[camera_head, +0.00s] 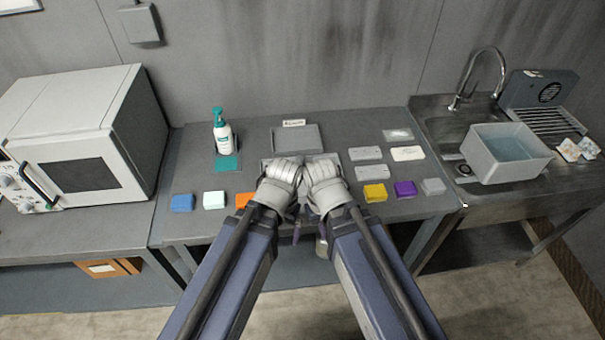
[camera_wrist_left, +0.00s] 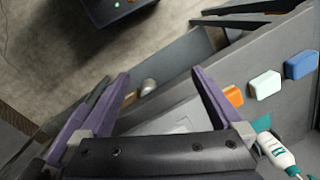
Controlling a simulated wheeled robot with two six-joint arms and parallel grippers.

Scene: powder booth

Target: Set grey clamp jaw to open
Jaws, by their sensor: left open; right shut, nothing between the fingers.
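I cannot pick out the grey clamp jaw with certainty. A small grey rounded part (camera_wrist_left: 148,87) shows by the table's front edge in the left wrist view and may belong to it. A pale rounded part also shows between my arms in the head view (camera_head: 321,246). My left gripper (camera_wrist_left: 160,74) is open, its purple fingers spread on either side of that grey part, with nothing seen held. In the head view its fingertips (camera_head: 297,233) are mostly hidden by my arm. My right gripper (camera_head: 318,215) is shut and empty, close beside the left one and largely hidden.
The grey table (camera_head: 255,140) carries coloured blocks, including blue (camera_head: 181,203), white (camera_head: 214,200), yellow (camera_head: 375,193) and purple (camera_head: 405,189). A pump bottle (camera_head: 222,132) stands at the back left. A microwave (camera_head: 85,140) is at left, a sink with a grey tub (camera_head: 505,155) at right.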

